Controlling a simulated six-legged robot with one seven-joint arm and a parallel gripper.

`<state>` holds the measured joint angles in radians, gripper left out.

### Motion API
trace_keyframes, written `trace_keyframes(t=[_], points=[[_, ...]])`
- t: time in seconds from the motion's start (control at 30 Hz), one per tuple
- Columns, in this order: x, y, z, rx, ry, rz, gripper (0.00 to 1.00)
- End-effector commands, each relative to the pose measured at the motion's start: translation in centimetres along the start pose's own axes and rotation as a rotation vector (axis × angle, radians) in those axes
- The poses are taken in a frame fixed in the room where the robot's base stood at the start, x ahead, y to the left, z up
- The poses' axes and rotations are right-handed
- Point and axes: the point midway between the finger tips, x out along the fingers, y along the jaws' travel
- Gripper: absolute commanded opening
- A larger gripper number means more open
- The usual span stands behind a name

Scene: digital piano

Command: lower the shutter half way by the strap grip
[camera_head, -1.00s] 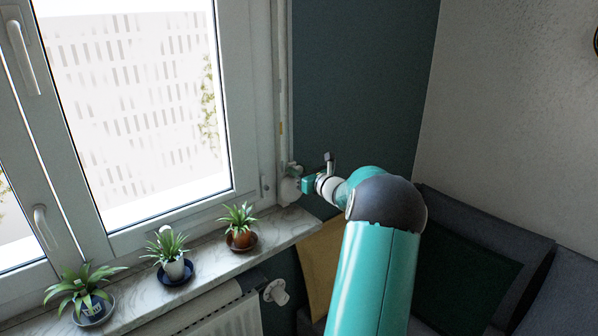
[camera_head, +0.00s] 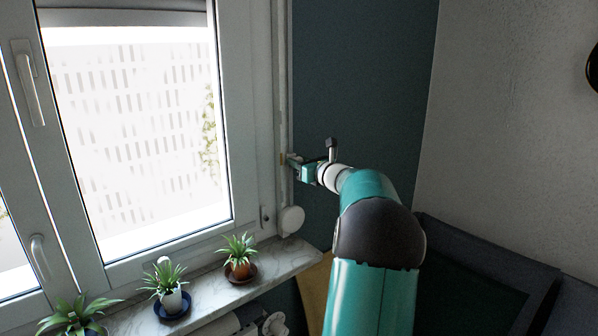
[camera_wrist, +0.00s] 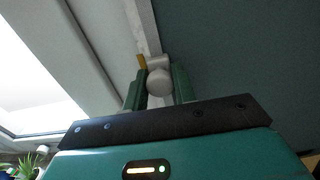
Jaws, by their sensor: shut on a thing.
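The grey shutter (camera_head: 125,17) shows as a band across the top of the window pane, with bright glass below it. The pale strap (camera_head: 283,120) runs up the right side of the window frame. My gripper (camera_head: 291,161) is at the strap, above the round white strap winder (camera_head: 291,219). In the wrist view my gripper (camera_wrist: 159,84) has its two green fingers on either side of the whitish rounded strap grip (camera_wrist: 160,80) and is shut on it. A small yellowish piece (camera_wrist: 141,62) shows beside the grip. The fingers partly hide the grip.
Several potted plants stand on the marble sill (camera_head: 283,262), the nearest to the strap being a brown pot (camera_head: 240,270). Window handles (camera_head: 29,85) stick out at left. A dark sofa (camera_head: 490,250) is at right. The dark wall right of the strap is clear.

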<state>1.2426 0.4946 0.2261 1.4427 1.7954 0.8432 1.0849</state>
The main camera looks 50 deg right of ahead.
Motion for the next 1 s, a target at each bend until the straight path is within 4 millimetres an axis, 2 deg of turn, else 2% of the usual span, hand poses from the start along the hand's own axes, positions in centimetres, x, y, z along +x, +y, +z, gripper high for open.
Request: trace_keyframes(t=[0.13,0.17,0.27,0.53,0.67,0.77,1.0], points=[[0.0,0.0,-0.2,0.001,0.002,0.000,0.00],[0.0,0.0,-0.2,0.002,0.002,0.000,0.29],[0.0,0.0,-0.2,0.002,0.002,0.000,0.46],[-0.1,0.0,-0.2,0.001,0.002,0.000,0.46],[-0.8,0.0,-0.2,0.001,0.002,-0.001,0.46],[-2.2,-0.1,-0.2,0.002,0.003,-0.003,0.46],[-7.4,-0.1,-0.1,0.000,0.003,-0.003,0.46]])
